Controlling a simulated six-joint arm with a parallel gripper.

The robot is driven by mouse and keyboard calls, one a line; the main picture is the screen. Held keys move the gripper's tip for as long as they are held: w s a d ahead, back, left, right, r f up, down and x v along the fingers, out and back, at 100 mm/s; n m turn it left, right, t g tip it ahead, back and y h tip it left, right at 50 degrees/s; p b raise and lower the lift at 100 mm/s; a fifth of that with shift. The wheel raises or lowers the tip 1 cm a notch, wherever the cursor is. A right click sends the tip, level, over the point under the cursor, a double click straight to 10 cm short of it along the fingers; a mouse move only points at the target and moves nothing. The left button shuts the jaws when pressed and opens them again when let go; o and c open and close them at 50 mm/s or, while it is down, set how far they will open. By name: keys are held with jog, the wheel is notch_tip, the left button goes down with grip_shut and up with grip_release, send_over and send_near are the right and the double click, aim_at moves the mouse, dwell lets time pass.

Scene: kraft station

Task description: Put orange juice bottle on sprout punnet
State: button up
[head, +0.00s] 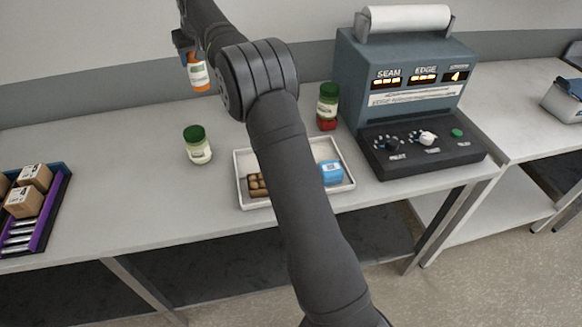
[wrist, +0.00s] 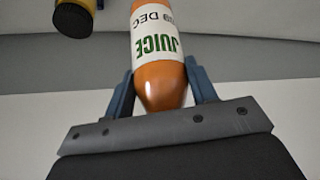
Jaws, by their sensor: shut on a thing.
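The orange juice bottle (head: 198,76) has an orange body and a white label; it hangs upright above the back left of the table. In the wrist view the bottle (wrist: 158,60) sits between the two blue fingers, with its label reading JUICE. My gripper (head: 184,42) is shut on it, partly hidden by the arm in the head view. The gripper also shows in the wrist view (wrist: 160,85). I cannot make out a sprout punnet in either view; my arm covers part of the table and tray.
A white tray (head: 243,200) holds a brown item (head: 257,185) and a blue box (head: 331,172). A pale green-capped jar (head: 198,147) and a red green-capped jar (head: 327,108) stand nearby. A control machine (head: 412,95) is right; a purple crate (head: 52,215) of boxes is left.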

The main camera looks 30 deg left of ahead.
jog(key=w+d+r, duration=0.2)
jog(key=d, duration=0.5)
jog(key=w+d+r, duration=0.3)
jog(key=d, duration=0.4)
jog(key=s+d+r+m, duration=0.1)
jog(key=s+d, duration=0.1)
jog(key=d, duration=1.1)
jog(key=s+d+r, duration=0.1)
jog(key=s+d, duration=0.1)
jog(key=d, duration=1.1)
jog(key=s+d+f, duration=0.4)
jog(key=s+d, duration=0.4)
jog(key=d, duration=0.4)
jog(key=s+a+f, duration=0.2)
jog(key=a+f, duration=0.9)
jog(key=shift+m+t, duration=0.4)
jog(key=shift+s+a+f, duration=0.1)
